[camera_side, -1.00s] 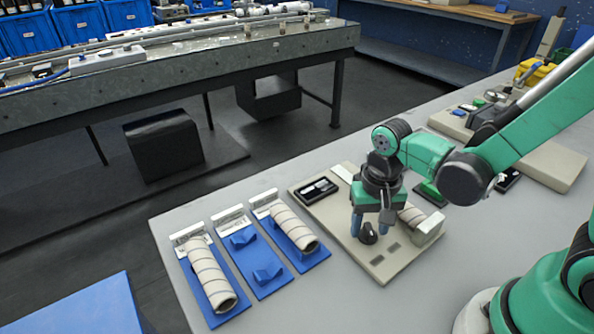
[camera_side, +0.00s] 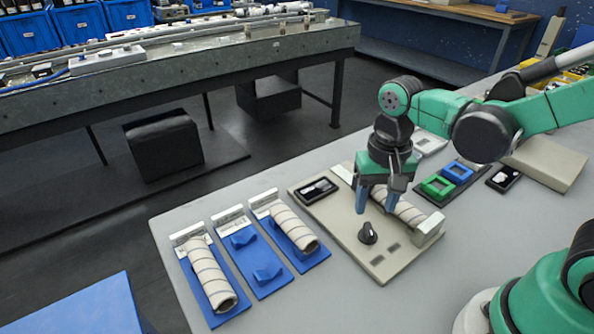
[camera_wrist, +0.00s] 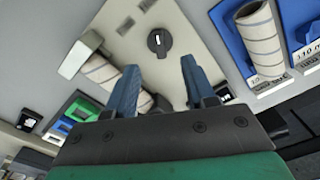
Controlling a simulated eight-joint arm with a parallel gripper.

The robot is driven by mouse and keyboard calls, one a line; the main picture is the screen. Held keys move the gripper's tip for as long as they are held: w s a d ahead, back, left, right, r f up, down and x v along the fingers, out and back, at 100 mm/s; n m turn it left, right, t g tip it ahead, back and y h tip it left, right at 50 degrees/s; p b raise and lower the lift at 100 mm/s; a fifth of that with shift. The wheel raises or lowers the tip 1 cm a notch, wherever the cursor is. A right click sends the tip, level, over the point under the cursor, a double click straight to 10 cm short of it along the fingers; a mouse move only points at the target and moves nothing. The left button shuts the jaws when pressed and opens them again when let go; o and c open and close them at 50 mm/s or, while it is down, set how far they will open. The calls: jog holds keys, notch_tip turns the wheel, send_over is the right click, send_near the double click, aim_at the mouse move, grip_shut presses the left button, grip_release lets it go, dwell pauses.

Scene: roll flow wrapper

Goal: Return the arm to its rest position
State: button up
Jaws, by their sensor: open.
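My gripper (camera_side: 376,204) is open and empty. It hangs above the beige panel (camera_side: 378,268), higher than the black knob (camera_side: 368,233) and apart from it. In the wrist view the two blue fingers of my gripper (camera_wrist: 158,85) are spread, and the black knob (camera_wrist: 159,41) lies beyond and between their tips. A striped roll (camera_side: 408,213) lies on the panel behind my gripper, partly hidden by it.
Blue holders stand at the left: two bear striped rolls (camera_side: 209,275) (camera_side: 295,229), and the middle blue holder (camera_side: 254,258) is empty. A black-framed display (camera_side: 316,189) is on the panel. Green (camera_side: 437,187) and blue (camera_side: 457,172) square pieces lie at the right.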

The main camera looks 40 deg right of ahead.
jog(key=shift+r, duration=0.1)
notch_tip(320, 180, up, 6)
jog(key=w+d+n+t, duration=0.1)
jog(key=n+t, duration=0.5)
jog(key=t, duration=0.1)
jog(key=shift+d, duration=0.35)
jog(key=shift+w, duration=0.1)
dwell(0.4)
